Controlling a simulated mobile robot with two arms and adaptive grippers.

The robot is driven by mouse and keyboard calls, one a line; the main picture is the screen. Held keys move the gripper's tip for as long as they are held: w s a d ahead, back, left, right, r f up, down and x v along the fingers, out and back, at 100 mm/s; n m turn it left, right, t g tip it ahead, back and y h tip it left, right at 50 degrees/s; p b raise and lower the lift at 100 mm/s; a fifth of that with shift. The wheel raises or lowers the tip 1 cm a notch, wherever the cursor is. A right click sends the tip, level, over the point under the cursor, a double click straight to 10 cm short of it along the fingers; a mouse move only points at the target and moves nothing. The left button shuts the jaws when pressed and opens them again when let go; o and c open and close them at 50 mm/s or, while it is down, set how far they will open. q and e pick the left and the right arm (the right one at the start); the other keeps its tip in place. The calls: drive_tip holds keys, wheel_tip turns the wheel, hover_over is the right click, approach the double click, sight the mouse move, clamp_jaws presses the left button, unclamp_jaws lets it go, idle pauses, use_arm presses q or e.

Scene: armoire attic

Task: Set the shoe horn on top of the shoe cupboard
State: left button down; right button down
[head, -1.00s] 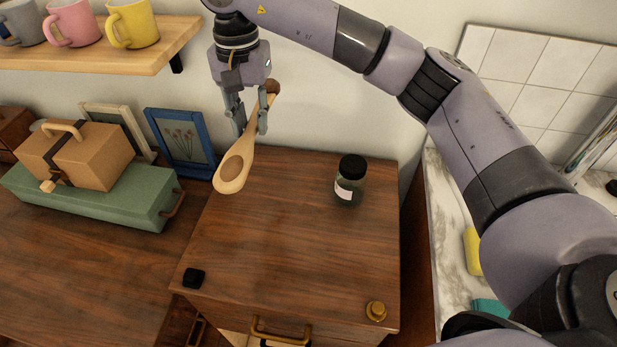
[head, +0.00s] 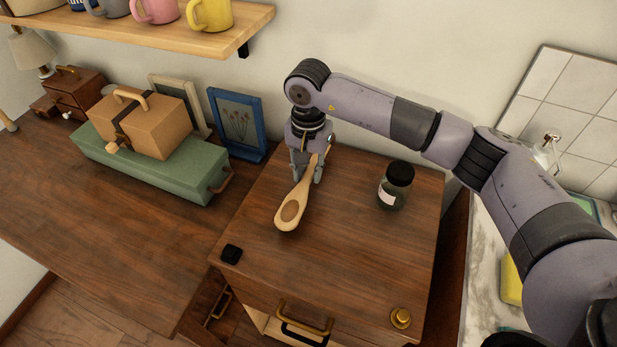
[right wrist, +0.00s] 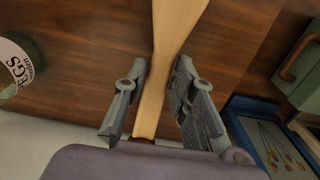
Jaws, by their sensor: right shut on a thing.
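The shoe horn (head: 291,209) is pale wood with a broad, darker-centred scoop and a narrow handle. My right gripper (head: 306,178) is shut on its handle, over the back left of the shoe cupboard's brown wooden top (head: 335,262). The scoop points toward the front of the top and lies low over it; I cannot tell if it touches. In the right wrist view the handle (right wrist: 165,60) runs between the two fingers, with the wood top behind it. My left gripper is not in view.
On the cupboard top are a dark-lidded jar (head: 395,186) at the back right, a small black block (head: 231,254) at the front left and a brass knob-like piece (head: 400,318) at the front right. A blue picture frame (head: 238,124) stands left. The top's middle is clear.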

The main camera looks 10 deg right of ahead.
sight(308, 174)
wheel_tip(308, 174, down, 4)
drive_tip(key=shift+r, duration=0.25)
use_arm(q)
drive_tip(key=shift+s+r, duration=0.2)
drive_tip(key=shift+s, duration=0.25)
use_arm(e)
drive_tip(key=shift+f, duration=0.1)
drive_tip(key=shift+f, duration=0.1)
drive_tip(key=c, duration=1.3)
unclamp_jaws()
drive_tip(key=shift+c, duration=0.2)
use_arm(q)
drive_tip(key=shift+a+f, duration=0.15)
